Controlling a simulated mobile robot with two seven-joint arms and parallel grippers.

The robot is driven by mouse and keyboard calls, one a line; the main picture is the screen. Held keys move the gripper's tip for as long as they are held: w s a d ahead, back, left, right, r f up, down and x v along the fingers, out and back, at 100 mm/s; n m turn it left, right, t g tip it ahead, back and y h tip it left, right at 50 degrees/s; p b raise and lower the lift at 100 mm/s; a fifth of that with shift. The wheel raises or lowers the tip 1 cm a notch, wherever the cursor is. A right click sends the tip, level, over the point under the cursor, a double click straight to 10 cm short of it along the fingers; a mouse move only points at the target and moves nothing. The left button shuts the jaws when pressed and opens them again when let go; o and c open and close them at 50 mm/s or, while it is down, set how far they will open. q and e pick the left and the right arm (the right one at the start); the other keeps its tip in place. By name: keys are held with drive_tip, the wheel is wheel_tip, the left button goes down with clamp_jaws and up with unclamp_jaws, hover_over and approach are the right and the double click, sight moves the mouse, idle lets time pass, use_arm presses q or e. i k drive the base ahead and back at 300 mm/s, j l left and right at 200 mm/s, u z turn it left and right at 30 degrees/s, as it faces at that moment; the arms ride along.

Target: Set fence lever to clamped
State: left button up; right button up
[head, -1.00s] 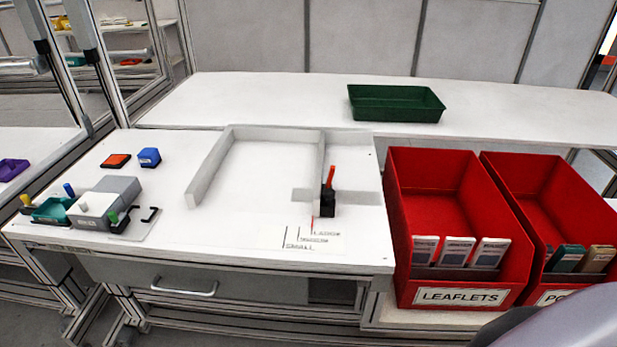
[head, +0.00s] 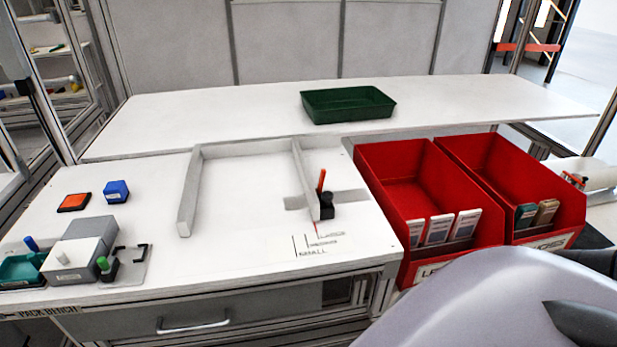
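The fence lever (head: 321,180) has a red handle and stands tilted nearly upright on a small black clamp block (head: 326,205). The block sits at the near end of the right-hand grey fence bar (head: 305,178) on the white bench. A red pointer tip shows just below it, close to the printed scale marks (head: 312,243). I cannot tell from this view whether the lever is clamped. Neither of my grippers shows. A large pale rounded part of mine fills the lower right corner.
A green tray (head: 347,118) stands on the rear shelf. Two red bins (head: 400,175) with leaflets stand right of the bench. A grey block fixture (head: 80,246), an orange pad (head: 74,202) and a blue block (head: 116,191) are at left. The bench around the lever is mostly clear.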

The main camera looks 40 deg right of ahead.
sight(323, 175)
drive_tip(key=j+z, duration=0.15)
drive_tip(key=z, duration=0.3)
drive_tip(key=i+j+z, duration=0.1)
drive_tip(key=z, duration=0.35)
drive_tip(key=k+j, duration=0.05)
